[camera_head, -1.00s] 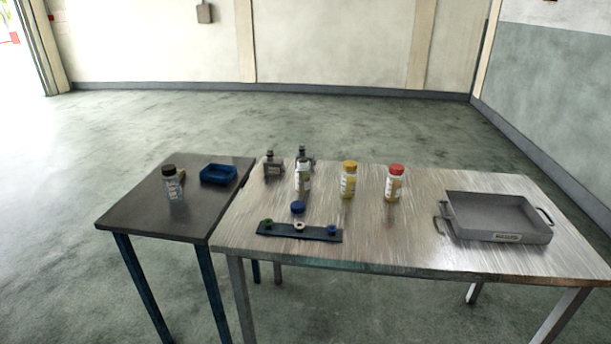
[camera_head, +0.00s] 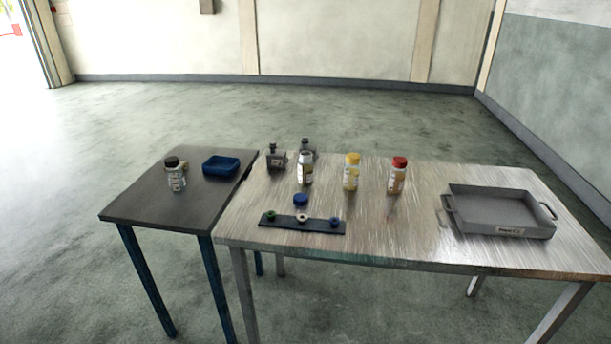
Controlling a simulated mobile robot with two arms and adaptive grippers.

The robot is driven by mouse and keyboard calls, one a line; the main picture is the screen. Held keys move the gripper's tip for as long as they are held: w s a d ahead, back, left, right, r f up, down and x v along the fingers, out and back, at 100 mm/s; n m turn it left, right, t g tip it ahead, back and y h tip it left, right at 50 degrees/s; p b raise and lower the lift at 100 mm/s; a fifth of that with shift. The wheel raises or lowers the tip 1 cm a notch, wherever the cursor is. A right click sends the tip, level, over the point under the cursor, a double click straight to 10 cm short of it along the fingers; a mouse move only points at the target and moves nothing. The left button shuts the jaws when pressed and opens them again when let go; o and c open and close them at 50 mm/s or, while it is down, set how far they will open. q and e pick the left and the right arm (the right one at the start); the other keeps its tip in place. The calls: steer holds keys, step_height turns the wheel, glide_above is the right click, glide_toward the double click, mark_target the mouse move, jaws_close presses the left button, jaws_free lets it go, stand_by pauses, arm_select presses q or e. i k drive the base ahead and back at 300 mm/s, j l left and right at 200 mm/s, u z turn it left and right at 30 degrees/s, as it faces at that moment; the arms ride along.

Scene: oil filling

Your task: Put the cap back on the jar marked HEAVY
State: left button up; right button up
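Several jars stand upright, and their labels are too small to read. An open-topped jar (camera_head: 305,172) with no coloured cap stands near the back of the metal table. A blue cap (camera_head: 300,200) lies on the table in front of it, apart from it. A yellow-capped jar (camera_head: 351,175) and a red-capped jar (camera_head: 398,177) stand to its right. A black-capped jar (camera_head: 176,178) stands on the dark side table. I cannot tell which jar is marked HEAVY. Neither of my grippers is in view.
Two grey bottles (camera_head: 276,158) stand at the back left. A grey handled tray (camera_head: 499,230) sits at right. A blue tray (camera_head: 221,166) is on the side table (camera_head: 150,213).

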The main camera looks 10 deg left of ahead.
mark_target(306, 163)
steer(key=j+z, duration=0.15)
steer(key=z, duration=0.25)
steer(key=i+j+z, duration=0.1)
steer(key=j+z, duration=0.15)
steer(key=z, duration=0.15)
steer(key=j+z, duration=0.15)
steer(key=z, duration=0.25)
steer(key=j+z, duration=0.1)
steer(key=j, duration=0.45)
steer(key=k+j+z, duration=0.15)
steer(key=j, duration=0.35)
steer(key=j+z, duration=0.1)
steer(key=j, duration=0.45)
steer(key=k+j+z, duration=0.1)
steer(key=j, duration=0.4)
steer(key=k, duration=0.1)
